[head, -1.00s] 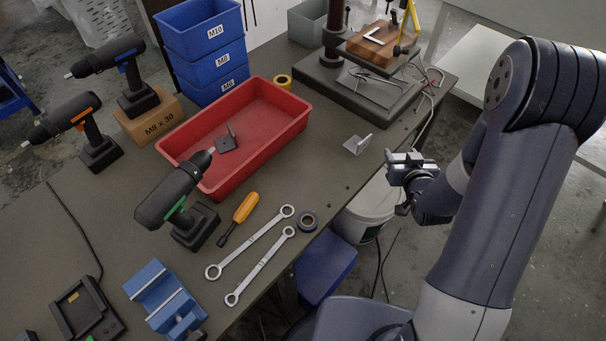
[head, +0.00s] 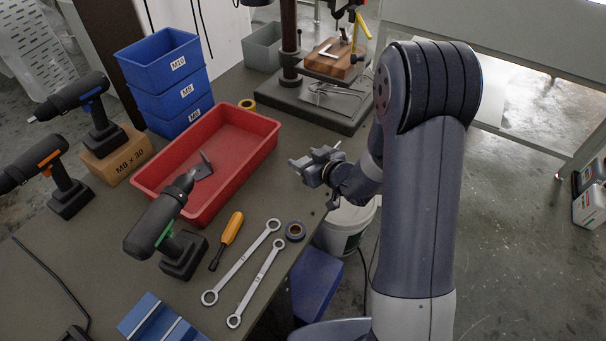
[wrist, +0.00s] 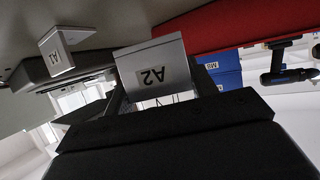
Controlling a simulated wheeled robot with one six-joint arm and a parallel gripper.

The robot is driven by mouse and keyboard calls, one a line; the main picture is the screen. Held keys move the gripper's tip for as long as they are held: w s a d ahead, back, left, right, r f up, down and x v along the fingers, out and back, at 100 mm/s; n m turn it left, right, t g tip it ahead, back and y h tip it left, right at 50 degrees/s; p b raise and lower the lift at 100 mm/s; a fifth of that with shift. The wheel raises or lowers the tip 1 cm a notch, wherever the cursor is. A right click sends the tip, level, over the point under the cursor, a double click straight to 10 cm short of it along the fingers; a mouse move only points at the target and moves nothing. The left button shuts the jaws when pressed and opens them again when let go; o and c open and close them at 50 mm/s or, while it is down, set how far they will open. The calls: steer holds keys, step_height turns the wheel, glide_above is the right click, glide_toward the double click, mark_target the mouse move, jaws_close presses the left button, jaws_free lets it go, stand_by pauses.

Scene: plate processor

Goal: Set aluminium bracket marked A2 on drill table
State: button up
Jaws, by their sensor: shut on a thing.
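The aluminium bracket marked A2 (wrist: 152,72) is between my jaws in the wrist view, its label upside down. My gripper (head: 312,163) is shut on it, above the bench's right edge in the head view. The drill table (head: 308,74) is beyond my gripper, towards the back. A wooden block (head: 346,66) with a pale L-shaped piece lies on it, under the drill. A second bracket (wrist: 57,49), whose label seems to read A1, stands on the bench in the wrist view. My gripper seems to cover it in the head view.
Cordless drills, wrenches (head: 240,262) and a screwdriver (head: 231,227) occupy the front. A white bucket (head: 345,228) stands below the bench edge.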

steer(key=shift+f, duration=2.45)
steer(key=shift+f, duration=0.1)
steer(key=shift+f+b, duration=0.15)
steer(key=shift+b, duration=0.25)
steer(key=o, duration=1)
steer(key=shift+r+p, duration=0.3)
steer(key=v, duration=1.2)
steer(key=shift+f, duration=0.1)
